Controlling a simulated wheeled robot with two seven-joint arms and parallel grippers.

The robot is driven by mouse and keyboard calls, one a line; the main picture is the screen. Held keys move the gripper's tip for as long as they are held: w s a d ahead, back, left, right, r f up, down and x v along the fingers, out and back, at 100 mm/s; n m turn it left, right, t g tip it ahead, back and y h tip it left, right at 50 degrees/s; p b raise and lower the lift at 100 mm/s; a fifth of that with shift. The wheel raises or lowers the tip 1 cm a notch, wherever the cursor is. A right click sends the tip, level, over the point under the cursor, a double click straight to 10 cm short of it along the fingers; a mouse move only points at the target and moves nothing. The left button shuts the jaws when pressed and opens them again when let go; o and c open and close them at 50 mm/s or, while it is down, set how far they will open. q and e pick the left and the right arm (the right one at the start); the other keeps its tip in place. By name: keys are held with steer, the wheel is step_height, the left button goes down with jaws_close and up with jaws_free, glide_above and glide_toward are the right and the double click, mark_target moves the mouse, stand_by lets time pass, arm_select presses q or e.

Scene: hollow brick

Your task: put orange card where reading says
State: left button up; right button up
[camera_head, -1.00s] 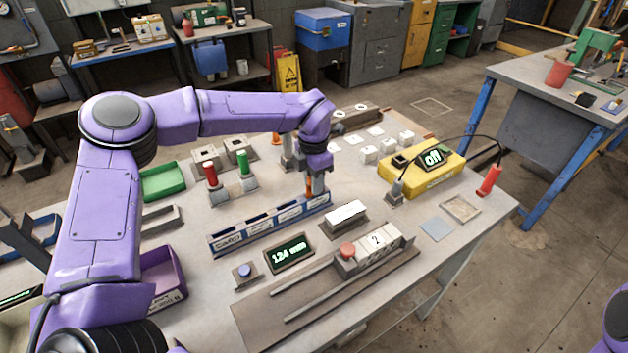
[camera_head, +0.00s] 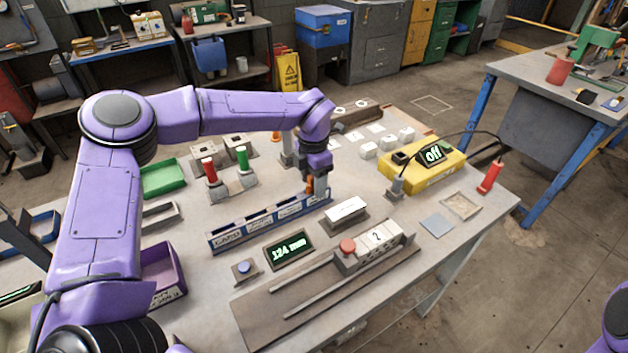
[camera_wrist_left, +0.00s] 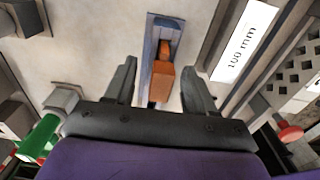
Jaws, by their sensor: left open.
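An orange card (camera_wrist_left: 162,82) stands at the end of the blue slotted card rack in the left wrist view, between my open fingers and apart from both. In the head view the orange piece (camera_head: 310,185) shows partly behind my left gripper (camera_head: 318,184). My left gripper (camera_wrist_left: 155,85) is open and empty. The blue rack (camera_head: 231,238) has several labelled slots and a "CARD" label at its left end. A dark display (camera_head: 289,249) reads "124 mm". A white block on a dark base (camera_head: 346,210) stands right of the rack; in the wrist view a white label (camera_wrist_left: 244,42) reads "100 mm".
A slide with a red knob (camera_head: 347,246) and a blue button box (camera_head: 243,270) are at the front. A yellow box (camera_head: 428,172) with an "off" display is at right. Red and green posts (camera_head: 243,161), a green tray (camera_head: 162,180) and a purple bin (camera_head: 165,270) are at left.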

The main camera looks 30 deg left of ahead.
arm_select(q)
step_height(320, 180, up, 10)
steer(key=shift+r+b, duration=0.2)
steer(key=shift+b, duration=0.4)
